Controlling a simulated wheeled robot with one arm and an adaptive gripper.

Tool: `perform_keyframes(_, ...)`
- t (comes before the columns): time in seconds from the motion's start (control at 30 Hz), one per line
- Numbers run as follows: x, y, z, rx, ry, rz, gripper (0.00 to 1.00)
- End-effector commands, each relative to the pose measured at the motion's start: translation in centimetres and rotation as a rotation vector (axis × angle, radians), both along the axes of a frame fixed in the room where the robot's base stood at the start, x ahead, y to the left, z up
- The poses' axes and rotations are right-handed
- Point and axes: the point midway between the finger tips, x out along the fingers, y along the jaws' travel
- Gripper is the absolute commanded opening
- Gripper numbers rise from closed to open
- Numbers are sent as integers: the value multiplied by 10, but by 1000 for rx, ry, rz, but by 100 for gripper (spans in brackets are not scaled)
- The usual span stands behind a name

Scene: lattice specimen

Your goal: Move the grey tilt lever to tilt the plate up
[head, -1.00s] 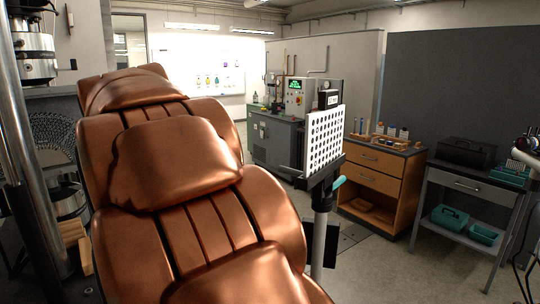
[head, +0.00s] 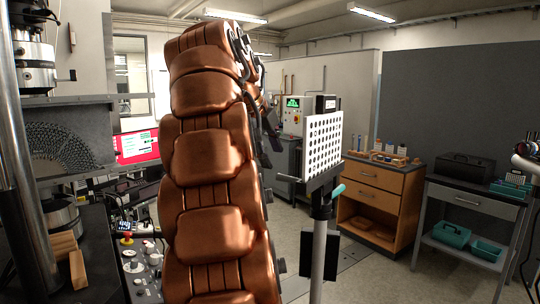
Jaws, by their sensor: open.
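The white plate (head: 323,140) with rows of round holes stands nearly upright on a pole-mounted stand (head: 318,245), right of centre. A thin grey lever (head: 288,178) sticks out to the left from the plate's lower left corner. A teal handle (head: 338,191) sits at the right under the plate. My copper-coloured arm rises left of the stand. My gripper (head: 271,135) shows as a small dark shape beyond the arm's right edge, partly hidden by it. It is open and left of the plate, apart from the lever.
A wooden drawer cabinet (head: 370,191) stands behind the plate at the right. A grey bench (head: 470,200) with teal trays is farther right. A machine with a green display (head: 292,115) is behind. A control panel (head: 138,270) and pink screen (head: 137,147) are at left.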

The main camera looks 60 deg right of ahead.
Motion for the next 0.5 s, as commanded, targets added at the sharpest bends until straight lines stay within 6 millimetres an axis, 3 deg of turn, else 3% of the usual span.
perform_keyframes(0.5,-5,-16,-24,3,-2,-9,44)
